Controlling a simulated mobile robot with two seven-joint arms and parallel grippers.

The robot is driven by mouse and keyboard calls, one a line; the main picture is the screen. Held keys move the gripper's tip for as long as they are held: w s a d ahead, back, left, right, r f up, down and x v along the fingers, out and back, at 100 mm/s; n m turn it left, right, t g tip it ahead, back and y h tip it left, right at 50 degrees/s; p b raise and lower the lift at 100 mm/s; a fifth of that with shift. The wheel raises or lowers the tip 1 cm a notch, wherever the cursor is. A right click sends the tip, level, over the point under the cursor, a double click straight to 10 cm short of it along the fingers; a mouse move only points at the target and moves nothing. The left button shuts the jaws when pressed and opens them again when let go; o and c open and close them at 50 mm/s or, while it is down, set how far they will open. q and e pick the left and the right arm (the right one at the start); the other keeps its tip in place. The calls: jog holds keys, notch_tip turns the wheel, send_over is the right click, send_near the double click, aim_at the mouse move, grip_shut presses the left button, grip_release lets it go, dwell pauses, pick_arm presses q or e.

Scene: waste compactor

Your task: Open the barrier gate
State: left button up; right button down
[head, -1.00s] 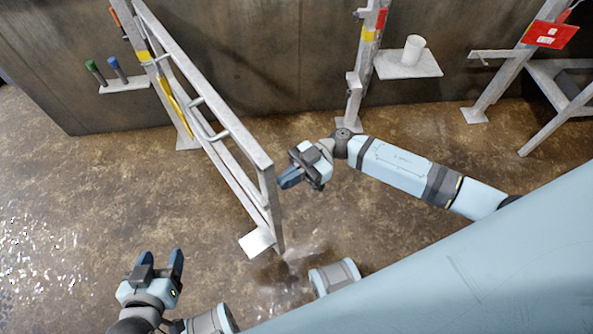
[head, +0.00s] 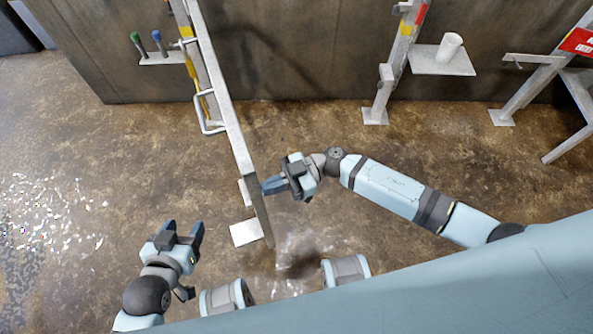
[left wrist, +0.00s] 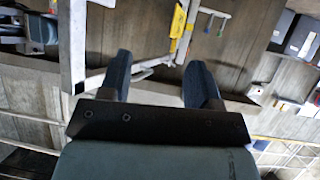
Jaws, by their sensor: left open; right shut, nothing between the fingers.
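The barrier gate (head: 228,115) is a pale metal frame hinged at a post near the back wall, swung out towards me and seen almost edge-on in the head view. A bent handle (head: 209,127) sticks out on its left side. My right gripper (head: 268,186) is shut and empty, its fingertips close to the gate's right side near the free end; I cannot tell whether they touch. My left gripper (head: 197,230) is open and empty, left of the gate's free end and apart from it. In the left wrist view the gate (left wrist: 78,45) shows beyond the open fingers (left wrist: 160,78).
A second post (head: 388,88) with a shelf (head: 443,62) and white cup (head: 449,46) stands right of the gate. A small shelf (head: 160,58) with green and blue-topped items is at the back left. A red sign (head: 580,41) is at the right. The floor left of the gate is clear.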

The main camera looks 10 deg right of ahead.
pick_arm(q)
jog(key=shift+s+p, duration=0.1)
jog(key=shift+p, duration=0.55)
pick_arm(e)
jog(key=s+a, duration=0.2)
jog(key=a, duration=1.6)
pick_arm(q)
jog(key=shift+r, duration=0.15)
pick_arm(e)
jog(key=shift+d+r, duration=0.1)
jog(key=shift+d, duration=0.05)
pick_arm(q)
jog(key=p, duration=0.1)
jog(key=s+p, duration=0.1)
jog(key=p, duration=0.1)
jog(key=shift+s+d+r, duration=0.15)
jog(key=shift+d+r, duration=0.1)
jog(key=shift+r, duration=0.1)
pick_arm(e)
send_over(256, 205)
jog(key=s, duration=0.3)
jog(key=shift+w+d, duration=0.1)
jog(key=shift+d, duration=0.1)
